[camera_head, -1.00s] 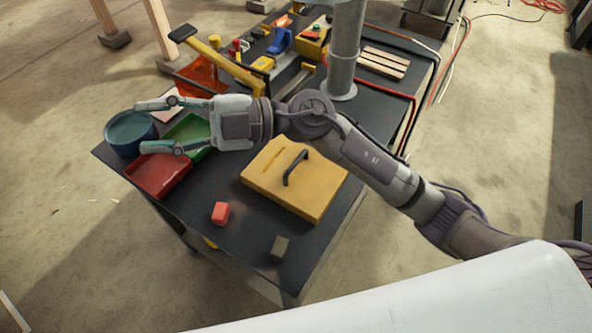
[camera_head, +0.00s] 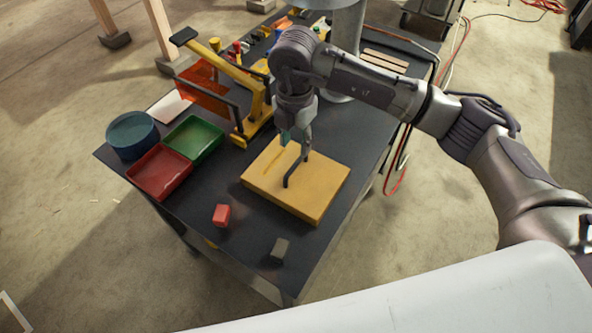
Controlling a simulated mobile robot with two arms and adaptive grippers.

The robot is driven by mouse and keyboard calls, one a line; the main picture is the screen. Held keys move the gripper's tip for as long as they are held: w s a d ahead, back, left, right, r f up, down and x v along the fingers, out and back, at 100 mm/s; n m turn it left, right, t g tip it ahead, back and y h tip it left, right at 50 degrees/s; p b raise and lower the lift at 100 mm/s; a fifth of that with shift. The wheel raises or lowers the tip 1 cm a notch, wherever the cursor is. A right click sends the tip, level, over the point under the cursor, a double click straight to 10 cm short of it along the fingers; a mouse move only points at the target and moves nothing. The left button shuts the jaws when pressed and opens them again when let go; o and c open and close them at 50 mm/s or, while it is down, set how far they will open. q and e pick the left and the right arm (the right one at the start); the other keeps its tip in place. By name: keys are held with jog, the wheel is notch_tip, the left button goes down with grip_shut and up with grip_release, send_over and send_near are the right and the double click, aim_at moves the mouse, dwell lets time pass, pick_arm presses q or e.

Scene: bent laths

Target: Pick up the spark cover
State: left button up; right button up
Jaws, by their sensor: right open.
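The flat yellow block (camera_head: 321,194) with a dark arched handle (camera_head: 293,176) on top looks like the spark cover. It lies on the dark table, with a narrow slot beside the handle. My right gripper (camera_head: 295,149) points down over the block's far part, close to the far end of the handle. Its fingers are apart, and I see nothing held. I cannot tell whether the handle lies between the fingertips or whether they touch it. My left gripper is not in view.
A red tray (camera_head: 159,172), a green tray (camera_head: 194,139) and a blue-green round tub (camera_head: 131,135) stand at left. A yellow-framed tool (camera_head: 222,68) with an orange panel stands behind. A red block (camera_head: 221,215) and a grey block (camera_head: 280,249) lie near the front edge.

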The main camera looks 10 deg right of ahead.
aim_at(296, 163)
notch_tip(296, 163, down, 3)
jog(key=shift+r, duration=0.1)
notch_tip(296, 163, down, 4)
jog(key=shift+s+f+p, duration=0.1)
jog(key=shift+s+p, duration=0.05)
jog(key=shift+p, duration=1.1)
jog(key=shift+f, duration=0.55)
grip_shut()
jog(key=shift+r, duration=0.1)
